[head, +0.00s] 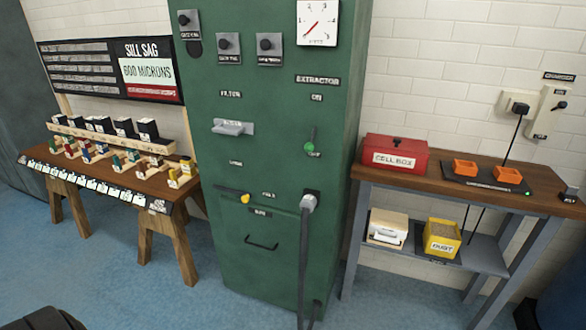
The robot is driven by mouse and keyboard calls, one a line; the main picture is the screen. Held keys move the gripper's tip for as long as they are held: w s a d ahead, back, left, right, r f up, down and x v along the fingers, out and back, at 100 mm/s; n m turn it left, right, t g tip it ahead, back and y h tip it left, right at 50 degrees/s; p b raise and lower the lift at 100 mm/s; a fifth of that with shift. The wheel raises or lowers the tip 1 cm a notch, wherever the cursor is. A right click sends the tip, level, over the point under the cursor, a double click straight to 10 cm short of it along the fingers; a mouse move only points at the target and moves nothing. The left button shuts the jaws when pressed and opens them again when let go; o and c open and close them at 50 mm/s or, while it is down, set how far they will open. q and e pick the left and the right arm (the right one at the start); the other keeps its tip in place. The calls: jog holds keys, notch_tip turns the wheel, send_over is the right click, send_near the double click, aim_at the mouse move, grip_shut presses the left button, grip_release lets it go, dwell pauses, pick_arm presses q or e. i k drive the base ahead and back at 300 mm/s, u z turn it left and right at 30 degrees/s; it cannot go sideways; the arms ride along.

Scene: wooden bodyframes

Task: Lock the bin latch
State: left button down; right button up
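The green extractor cabinet (282,130) stands in the middle of the head view. Low on its front is the bin panel (285,262), closed flush, with a dark pull handle (262,243). Above the panel is a small latch lever with a yellow knob (245,198). Another small label (236,163) is above the lever; both are too small to read surely.
A grey filter handle (233,127) and a green-knobbed lever (310,148) are higher on the cabinet. A grey hose (304,255) hangs right of the bin handle. A rack table (130,190) stands left, a workbench (460,180) right.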

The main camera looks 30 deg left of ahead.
aim_at(245, 195)
jog(key=u, duration=0.05)
jog(key=k, duration=0.5)
jog(key=u, duration=0.45)
jog(key=i, duration=0.35)
jog(key=u, duration=0.8)
jog(key=k, duration=0.65)
jog(key=z, duration=0.35)
jog(key=i, duration=0.85)
jog(key=z, duration=0.55)
jog(key=i, duration=0.5)
jog(key=z, duration=0.1)
